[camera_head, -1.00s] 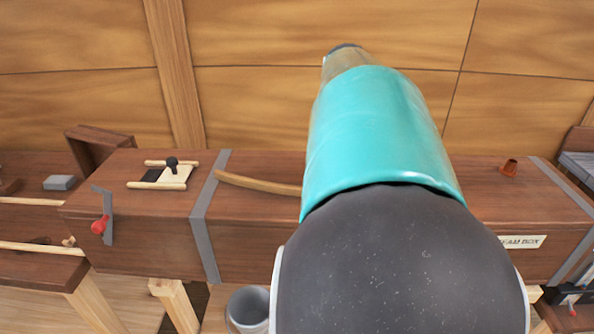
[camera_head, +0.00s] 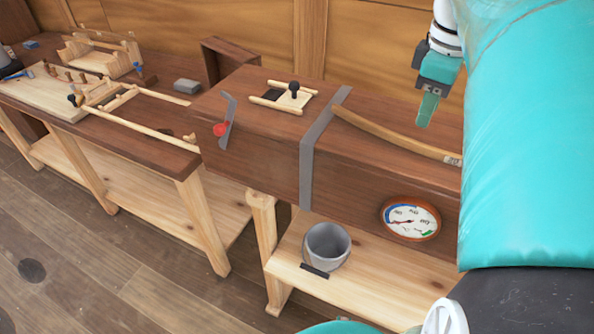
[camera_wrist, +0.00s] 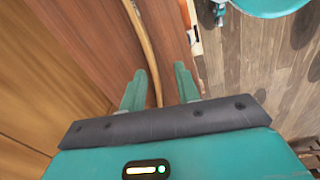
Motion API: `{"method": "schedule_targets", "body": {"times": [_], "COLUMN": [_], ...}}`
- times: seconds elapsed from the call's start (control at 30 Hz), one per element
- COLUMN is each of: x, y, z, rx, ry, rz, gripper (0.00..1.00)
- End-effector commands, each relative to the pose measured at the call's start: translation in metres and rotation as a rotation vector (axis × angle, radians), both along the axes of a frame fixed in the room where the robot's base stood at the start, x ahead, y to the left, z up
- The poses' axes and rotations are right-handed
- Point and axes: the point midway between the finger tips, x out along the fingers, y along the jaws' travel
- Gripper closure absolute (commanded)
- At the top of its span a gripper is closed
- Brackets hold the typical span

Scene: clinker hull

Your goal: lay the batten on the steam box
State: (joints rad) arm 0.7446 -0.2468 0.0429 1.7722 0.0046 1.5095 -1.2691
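The batten (camera_head: 398,136) is a thin, slightly curved strip of light wood. It lies along the top of the steam box (camera_head: 262,148), a long dark-brown box with a grey metal band. My gripper (camera_head: 428,110) is above the box top, with its fingers pointing down and apart from the batten. In the wrist view the two green fingers (camera_wrist: 160,87) are spread, and the batten (camera_wrist: 142,42) runs through the view below the gap between them, not gripped. The batten's right end meets the edge of my teal arm in the head view, so I cannot tell whether more is hidden.
A sliding vent with a black knob (camera_head: 294,89) and a red-knobbed lever (camera_head: 220,130) are on the box's left part. A round gauge (camera_head: 410,218) is on its front. A bucket (camera_head: 327,246) stands on the shelf below. A cluttered workbench (camera_head: 140,140) is at left.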

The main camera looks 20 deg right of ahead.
Motion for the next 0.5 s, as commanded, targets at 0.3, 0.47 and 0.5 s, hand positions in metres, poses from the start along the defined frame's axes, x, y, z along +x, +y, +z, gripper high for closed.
{"method": "schedule_targets", "body": {"times": [0.3,0.47,0.5], "x": [0.012,-0.001,-0.004], "y": [0.144,0.2,0.21], "z": [-0.071,-0.111,-0.119], "rx": [0.026,0.126,0.152], "ry": [-0.253,-0.364,-0.383], "rz": [-0.28,-0.417,-0.444], "gripper": [0.68,0.68,0.68]}}
